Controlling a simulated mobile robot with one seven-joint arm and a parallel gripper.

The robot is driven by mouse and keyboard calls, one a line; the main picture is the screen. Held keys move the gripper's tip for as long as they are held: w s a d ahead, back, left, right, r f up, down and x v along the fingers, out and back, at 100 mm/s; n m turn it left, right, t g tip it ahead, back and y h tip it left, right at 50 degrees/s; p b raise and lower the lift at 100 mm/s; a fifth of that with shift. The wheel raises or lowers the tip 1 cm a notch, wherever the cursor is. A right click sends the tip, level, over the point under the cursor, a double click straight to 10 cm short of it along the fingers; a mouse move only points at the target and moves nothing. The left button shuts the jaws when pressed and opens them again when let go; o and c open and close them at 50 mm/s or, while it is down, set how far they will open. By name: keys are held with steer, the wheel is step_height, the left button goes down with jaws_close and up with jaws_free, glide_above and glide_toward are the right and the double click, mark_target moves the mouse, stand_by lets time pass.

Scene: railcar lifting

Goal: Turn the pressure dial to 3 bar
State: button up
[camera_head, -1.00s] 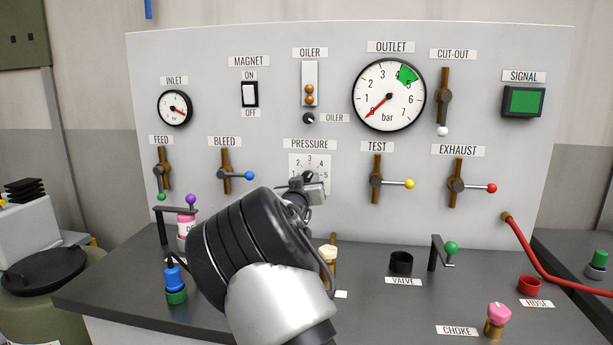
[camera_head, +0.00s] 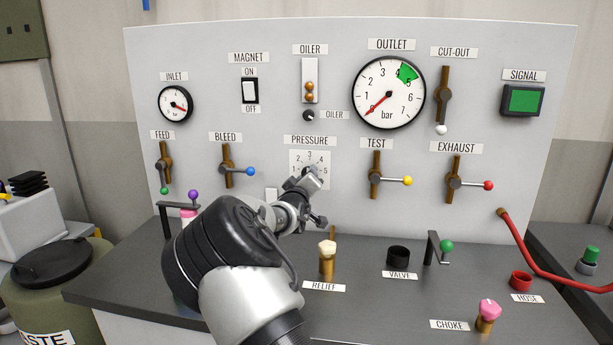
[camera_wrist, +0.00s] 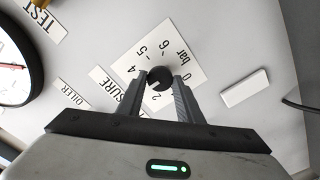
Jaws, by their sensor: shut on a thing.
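The pressure dial is a small black knob (camera_wrist: 159,79) on a white scale plate (camera_wrist: 182,60) with numbers and "bar". In the head view the plate (camera_head: 297,158) sits under the PRESSURE label, and my gripper hides most of the knob. My gripper (camera_wrist: 166,84) has one finger on each side of the knob and is shut on it. A light pointer mark shows on the knob in the wrist view, toward the low-number side; its exact reading is too small to tell.
The OUTLET gauge (camera_head: 389,93) needle points near 0. The TEST lever (camera_head: 375,180) stands right of the dial, the BLEED lever (camera_head: 226,170) left, the OILER knob (camera_head: 308,115) above. The brass relief valve (camera_head: 327,261) stands on the bench below.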

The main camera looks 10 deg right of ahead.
stand_by(0.4)
steer(key=o, duration=1)
steer(key=shift+o, duration=0.2)
steer(key=p+v, duration=0.1)
steer(key=v, duration=1.6)
steer(key=shift+s, duration=0.25)
